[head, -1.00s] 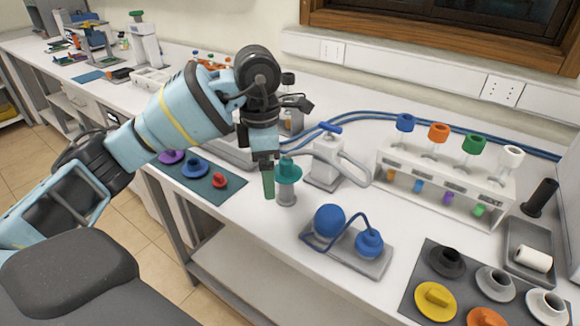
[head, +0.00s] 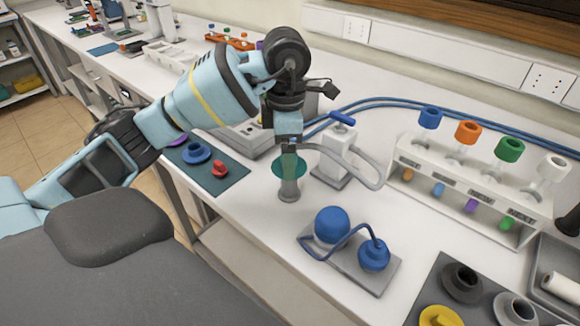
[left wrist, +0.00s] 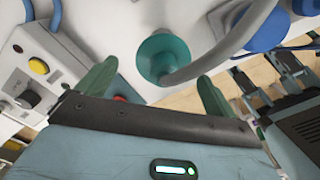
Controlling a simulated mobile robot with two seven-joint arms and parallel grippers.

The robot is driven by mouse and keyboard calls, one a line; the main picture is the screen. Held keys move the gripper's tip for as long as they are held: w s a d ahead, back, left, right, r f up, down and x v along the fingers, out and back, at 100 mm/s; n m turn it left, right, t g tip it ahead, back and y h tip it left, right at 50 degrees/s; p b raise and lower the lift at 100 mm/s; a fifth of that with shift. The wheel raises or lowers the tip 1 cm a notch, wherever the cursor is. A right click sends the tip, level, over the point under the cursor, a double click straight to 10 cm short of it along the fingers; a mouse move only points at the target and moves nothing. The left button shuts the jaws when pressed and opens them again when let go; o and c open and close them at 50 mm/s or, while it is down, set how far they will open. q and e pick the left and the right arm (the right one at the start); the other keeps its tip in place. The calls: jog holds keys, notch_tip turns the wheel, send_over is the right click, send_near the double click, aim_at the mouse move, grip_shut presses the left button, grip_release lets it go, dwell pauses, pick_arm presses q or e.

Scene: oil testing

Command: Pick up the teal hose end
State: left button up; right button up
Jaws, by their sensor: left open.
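The teal hose end (head: 287,168) is a flared disc-like piece standing on a small grey cylinder (head: 289,190) near the bench's front edge. It also shows in the left wrist view (left wrist: 158,56), with a grey hose (left wrist: 225,48) running off to the upper right. My left gripper (head: 289,152) points down at it and partly hides it in the head view. In the left wrist view the green fingers of my left gripper (left wrist: 157,72) are spread apart, with the hose end lying between and beyond them. I cannot tell whether they touch it. My right gripper is not seen.
A teal mat (head: 232,174) with coloured pieces lies left. A white rack (head: 470,190) stands at right.

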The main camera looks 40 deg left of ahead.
pick_arm(q)
jog(key=shift+d+f, duration=0.15)
jog(key=shift+f, duration=1.1)
jog(key=shift+d+f, duration=0.15)
jog(key=shift+f, duration=1.1)
jog(key=c, duration=1.1)
jog(key=shift+r, duration=0.15)
